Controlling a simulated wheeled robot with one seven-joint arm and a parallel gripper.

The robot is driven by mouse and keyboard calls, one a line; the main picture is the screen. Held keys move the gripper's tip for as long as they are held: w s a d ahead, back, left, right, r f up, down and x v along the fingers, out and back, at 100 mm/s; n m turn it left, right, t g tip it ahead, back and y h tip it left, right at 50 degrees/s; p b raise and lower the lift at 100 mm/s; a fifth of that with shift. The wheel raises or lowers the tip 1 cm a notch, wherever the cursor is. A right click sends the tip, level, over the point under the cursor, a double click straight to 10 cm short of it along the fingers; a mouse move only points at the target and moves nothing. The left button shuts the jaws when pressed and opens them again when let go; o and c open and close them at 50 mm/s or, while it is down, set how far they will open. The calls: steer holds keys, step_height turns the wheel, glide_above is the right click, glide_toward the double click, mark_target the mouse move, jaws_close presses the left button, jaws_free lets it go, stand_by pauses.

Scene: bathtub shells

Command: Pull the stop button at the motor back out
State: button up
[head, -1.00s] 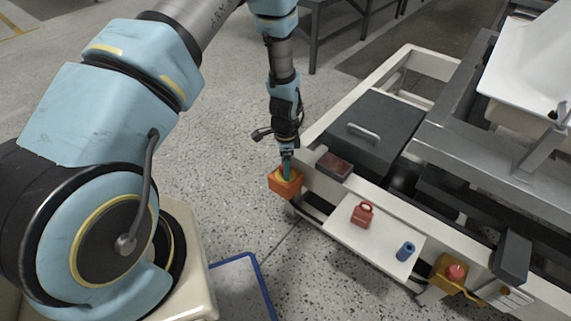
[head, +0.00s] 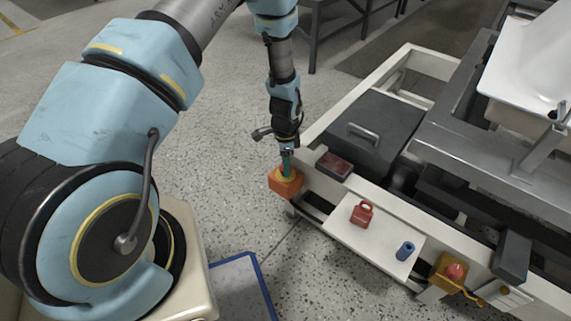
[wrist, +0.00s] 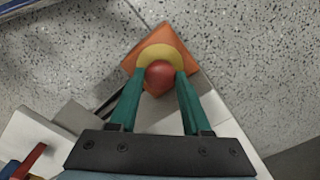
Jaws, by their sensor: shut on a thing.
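The stop button is a red mushroom head (wrist: 158,76) on a yellow ring (wrist: 160,53), set on an orange box (wrist: 137,60) in the wrist view. In the head view the orange box (head: 285,184) is fixed at the near left corner of the white frame. My gripper (wrist: 160,84) has its green fingers on either side of the red head, shut on it. In the head view my gripper (head: 286,166) points down onto the box, and the fingers hide the red head there. Whether the button is in or out I cannot tell.
A second red button (head: 455,271) sits on a yellow box at the frame's right end. A dark housing with a handle (head: 364,131) stands behind my gripper.

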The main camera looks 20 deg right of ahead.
jaws_close()
steer(key=shift+r, duration=0.15)
steer(key=shift+r+p, duration=0.25)
steer(key=shift+p, duration=0.05)
steer(key=o, duration=0.6)
jaws_free()
step_height(320, 180, up, 6)
steer(key=p, duration=0.4)
steer(key=shift+p, duration=0.3)
